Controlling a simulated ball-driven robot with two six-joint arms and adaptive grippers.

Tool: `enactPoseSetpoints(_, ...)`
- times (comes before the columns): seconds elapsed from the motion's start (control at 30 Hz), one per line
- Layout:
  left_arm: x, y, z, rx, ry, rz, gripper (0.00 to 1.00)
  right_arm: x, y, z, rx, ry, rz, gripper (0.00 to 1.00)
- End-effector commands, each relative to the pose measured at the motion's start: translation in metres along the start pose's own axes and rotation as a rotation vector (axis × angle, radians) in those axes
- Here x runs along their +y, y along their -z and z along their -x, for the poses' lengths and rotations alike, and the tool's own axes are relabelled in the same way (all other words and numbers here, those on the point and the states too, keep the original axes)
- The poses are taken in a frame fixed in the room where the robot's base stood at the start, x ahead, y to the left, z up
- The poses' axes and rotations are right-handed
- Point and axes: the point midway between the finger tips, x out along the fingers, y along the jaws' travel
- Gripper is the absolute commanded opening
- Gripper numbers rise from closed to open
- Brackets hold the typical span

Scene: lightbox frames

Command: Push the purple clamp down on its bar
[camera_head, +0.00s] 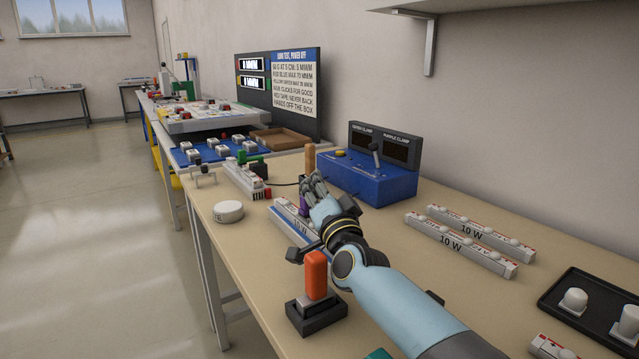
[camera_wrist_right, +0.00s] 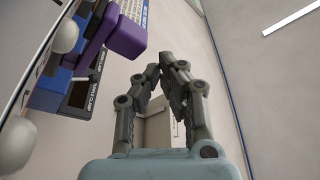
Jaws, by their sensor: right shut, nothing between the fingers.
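The purple clamp (camera_head: 303,207) shows as a small patch beside my right gripper (camera_head: 313,183) in the head view, mostly hidden by the fingers. In the right wrist view its purple part (camera_wrist_right: 127,42) is at the upper left, apart in the picture from the fingers. My right gripper (camera_wrist_right: 160,70) is shut and empty there. Whether it touches the clamp, and how far down the clamp sits, I cannot tell. The clamp's bar (camera_head: 287,228) is a white strip with a blue edge under the hand, partly hidden by it. My left gripper is out of view.
A blue box (camera_head: 367,185) with two dark displays (camera_head: 385,146) stands behind the hand. An orange handle (camera_head: 316,274) rises from a black base in front. White 10 W bars (camera_head: 460,244) lie right, a round white disc (camera_head: 229,211) left. A black tray (camera_head: 600,310) is at right.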

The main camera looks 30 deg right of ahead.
Motion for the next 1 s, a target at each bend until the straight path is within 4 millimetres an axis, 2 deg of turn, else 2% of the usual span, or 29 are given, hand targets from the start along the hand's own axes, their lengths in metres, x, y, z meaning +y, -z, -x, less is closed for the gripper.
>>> enactPoseSetpoints(0.67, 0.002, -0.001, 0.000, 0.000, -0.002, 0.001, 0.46, -0.002, 0.000, 0.000, 0.001, 0.000, -0.001, 0.00)
enactPoseSetpoints(1.0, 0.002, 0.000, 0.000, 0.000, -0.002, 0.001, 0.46, -0.027, 0.024, -0.009, 0.003, -0.002, -0.003, 0.00)
